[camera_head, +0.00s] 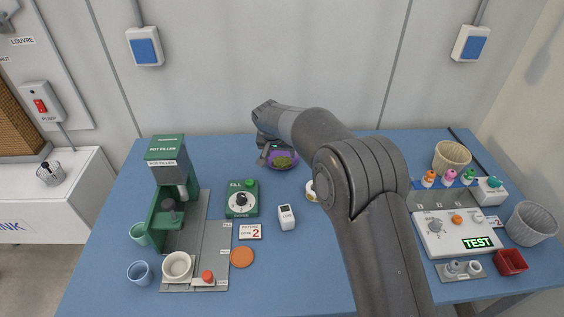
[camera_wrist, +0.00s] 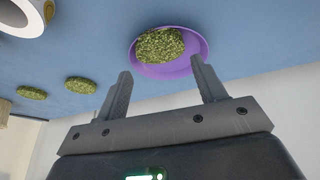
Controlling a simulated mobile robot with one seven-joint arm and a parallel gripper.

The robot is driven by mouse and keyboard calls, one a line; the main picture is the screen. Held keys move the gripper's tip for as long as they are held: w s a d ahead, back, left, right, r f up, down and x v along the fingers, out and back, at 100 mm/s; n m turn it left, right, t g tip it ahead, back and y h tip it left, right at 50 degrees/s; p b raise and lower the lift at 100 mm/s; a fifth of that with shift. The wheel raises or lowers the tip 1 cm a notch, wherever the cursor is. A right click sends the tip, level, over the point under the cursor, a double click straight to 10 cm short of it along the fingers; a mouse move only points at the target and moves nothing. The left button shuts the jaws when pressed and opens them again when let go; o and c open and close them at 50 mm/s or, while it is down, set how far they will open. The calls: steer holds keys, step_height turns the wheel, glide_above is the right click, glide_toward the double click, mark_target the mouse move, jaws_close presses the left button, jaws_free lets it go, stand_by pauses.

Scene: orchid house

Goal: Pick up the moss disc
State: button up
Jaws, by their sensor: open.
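A green moss disc (camera_wrist: 160,44) lies in a purple saucer (camera_wrist: 189,67) in the wrist view. In the head view the moss (camera_head: 282,162) and the saucer (camera_head: 294,165) show at the back middle of the blue table, partly behind my arm. Two more moss discs lie on the bare table in the wrist view, one in the middle left (camera_wrist: 80,85) and one farther left (camera_wrist: 32,93). My gripper (camera_wrist: 161,66) is open with nothing between its fingers. Its fingers point toward the saucer, apart from the moss. In the head view my gripper (camera_head: 264,156) is beside the saucer's left side, partly hidden.
A green filler machine (camera_head: 166,150), a green FILL box (camera_head: 242,198) and a white timer (camera_head: 286,217) stand left of my arm. A white round pot (camera_head: 311,191) is close to my arm. A test unit (camera_head: 455,234) stands on the right.

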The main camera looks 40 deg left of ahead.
mark_target(282, 160)
steer(key=shift+x, duration=2.45)
steer(key=shift+c, duration=0.4)
steer(key=shift+s+f, duration=0.1)
steer(key=shift+f, duration=0.1)
steer(key=c, duration=0.5)
steer(key=shift+c, duration=0.5)
